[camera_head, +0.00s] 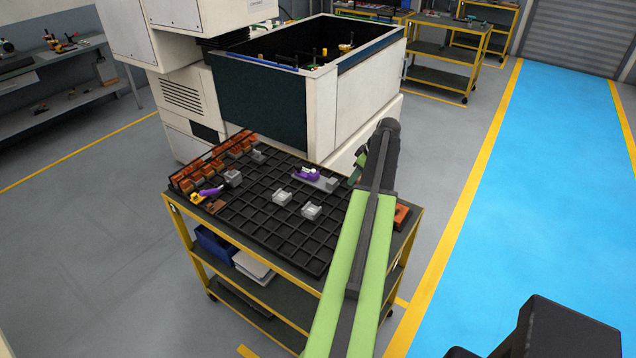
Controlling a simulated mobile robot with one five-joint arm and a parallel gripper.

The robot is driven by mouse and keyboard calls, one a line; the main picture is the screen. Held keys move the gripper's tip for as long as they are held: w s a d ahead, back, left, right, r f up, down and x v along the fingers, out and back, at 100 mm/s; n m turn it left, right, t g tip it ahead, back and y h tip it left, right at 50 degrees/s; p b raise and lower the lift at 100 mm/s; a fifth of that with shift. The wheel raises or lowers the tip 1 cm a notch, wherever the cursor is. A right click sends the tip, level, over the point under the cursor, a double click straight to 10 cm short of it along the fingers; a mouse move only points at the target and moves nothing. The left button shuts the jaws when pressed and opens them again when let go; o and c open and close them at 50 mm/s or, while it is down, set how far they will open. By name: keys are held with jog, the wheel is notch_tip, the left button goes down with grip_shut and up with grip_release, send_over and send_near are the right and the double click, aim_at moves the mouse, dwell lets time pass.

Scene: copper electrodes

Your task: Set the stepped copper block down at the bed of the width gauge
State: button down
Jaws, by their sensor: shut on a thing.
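My green arm reaches out over the right side of the cart. Green and dark parts of my gripper (357,166) show just left of the arm's far end, above the cart's back right. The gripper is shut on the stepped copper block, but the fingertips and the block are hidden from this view. A grey fixture with a purple handle (307,174), which looks like the width gauge, sits on the black grid top near the back. My gripper is to its right. Its bed is too small to make out clearly.
The yellow-framed cart (188,226) carries a rack of copper pieces (196,176) at left. A second purple-handled tool (209,192) lies near it. Two pale blocks (311,211) stand mid-grid. A copper-coloured piece (402,214) shows at the right corner. A machine (330,105) stands close behind.

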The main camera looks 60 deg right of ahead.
notch_tip(320, 180, up, 5)
jog(key=w+p, duration=0.2)
jog(key=p, duration=0.3)
jog(key=b, duration=0.8)
send_near(321, 182)
jog(key=shift+w+d+f, duration=0.15)
jog(key=shift+w+f, duration=0.6)
jog(key=shift+w, duration=0.4)
notch_tip(321, 182, down, 4)
jog(key=b, duration=0.4)
jog(key=shift+f, duration=0.15)
jog(key=c, duration=0.9)
grip_release()
